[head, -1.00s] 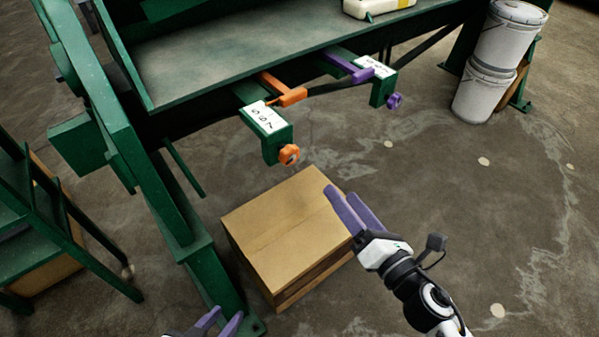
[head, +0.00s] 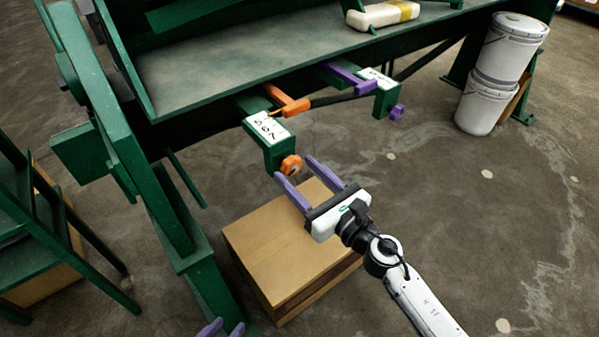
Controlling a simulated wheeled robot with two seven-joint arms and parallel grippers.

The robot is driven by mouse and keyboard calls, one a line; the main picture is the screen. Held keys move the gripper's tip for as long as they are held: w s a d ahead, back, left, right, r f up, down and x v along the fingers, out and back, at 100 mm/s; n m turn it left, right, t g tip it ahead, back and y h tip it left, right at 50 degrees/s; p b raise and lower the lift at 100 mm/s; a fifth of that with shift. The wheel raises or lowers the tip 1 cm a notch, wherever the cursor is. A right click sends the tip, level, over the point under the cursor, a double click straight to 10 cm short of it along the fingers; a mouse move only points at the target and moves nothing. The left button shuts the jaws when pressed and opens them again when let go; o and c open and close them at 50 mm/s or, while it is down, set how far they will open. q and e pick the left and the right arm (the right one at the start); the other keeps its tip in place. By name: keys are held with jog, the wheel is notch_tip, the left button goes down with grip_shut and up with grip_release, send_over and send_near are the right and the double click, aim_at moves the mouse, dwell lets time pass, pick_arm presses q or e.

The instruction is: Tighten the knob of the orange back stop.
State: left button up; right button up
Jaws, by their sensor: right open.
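The orange back stop (head: 284,100) is on a green bracket at the front edge of the machine bed, beside a white label. Its orange knob (head: 291,165) is at the lower end of that bracket. My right gripper (head: 292,166) has its purple fingers spread and pointing up at the knob. In the picture the fingertips lie to either side of the knob's lower part; I cannot tell whether they touch it. My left gripper (head: 222,330) shows only its purple fingertips at the bottom edge, set apart from each other.
A second back stop in purple (head: 350,76) with a purple knob (head: 397,113) is to the right. A cardboard box (head: 285,245) stands on the floor below. White buckets (head: 495,65) are stacked at the right. Green steps (head: 50,235) are at the left.

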jog(key=shift+w+a, duration=0.15)
jog(key=shift+c, duration=0.5)
jog(key=c, duration=0.9)
jog(key=shift+c, duration=0.2)
